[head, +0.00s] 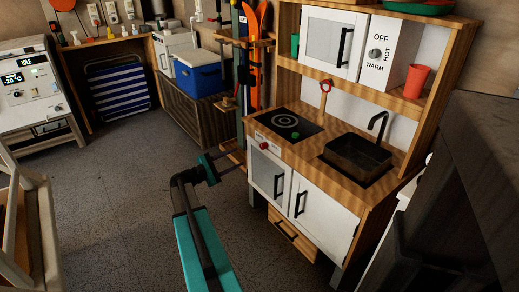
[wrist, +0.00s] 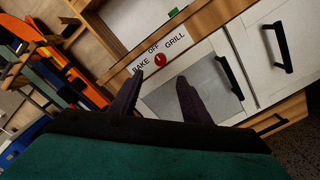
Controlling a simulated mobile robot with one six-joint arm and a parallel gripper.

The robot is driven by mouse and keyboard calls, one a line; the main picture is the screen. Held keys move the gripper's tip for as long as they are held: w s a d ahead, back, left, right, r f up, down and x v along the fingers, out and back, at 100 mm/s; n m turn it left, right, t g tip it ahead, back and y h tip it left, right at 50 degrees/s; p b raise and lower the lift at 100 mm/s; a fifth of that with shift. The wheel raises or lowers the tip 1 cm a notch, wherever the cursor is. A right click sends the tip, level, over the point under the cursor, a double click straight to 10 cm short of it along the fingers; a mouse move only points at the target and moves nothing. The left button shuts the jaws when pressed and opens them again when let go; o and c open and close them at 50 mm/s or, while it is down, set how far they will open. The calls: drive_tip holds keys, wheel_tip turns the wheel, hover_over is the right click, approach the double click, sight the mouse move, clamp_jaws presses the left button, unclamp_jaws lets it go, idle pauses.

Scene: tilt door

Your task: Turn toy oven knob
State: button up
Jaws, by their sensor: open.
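The oven door (head: 268,174) with a black handle is below the knob. A green knob (head: 295,135) is on the cooktop (head: 285,124). A wooden rack with orange skis (head: 263,45) stands close at left. Open grey floor (head: 110,200) lies further left.

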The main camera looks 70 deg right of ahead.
sight(261, 147)
drive_tip(key=shift+d, duration=0.1)
drive_tip(key=b+x, duration=0.2)
drive_tip(key=x, duration=1.1)
drive_tip(key=shift+s+d, duration=0.2)
drive_tip(key=shift+d, duration=0.05)
drive_tip(key=c, duration=1)
drive_tip(key=shift+b, duration=0.3)
drive_tip(key=shift+c, duration=0.2)
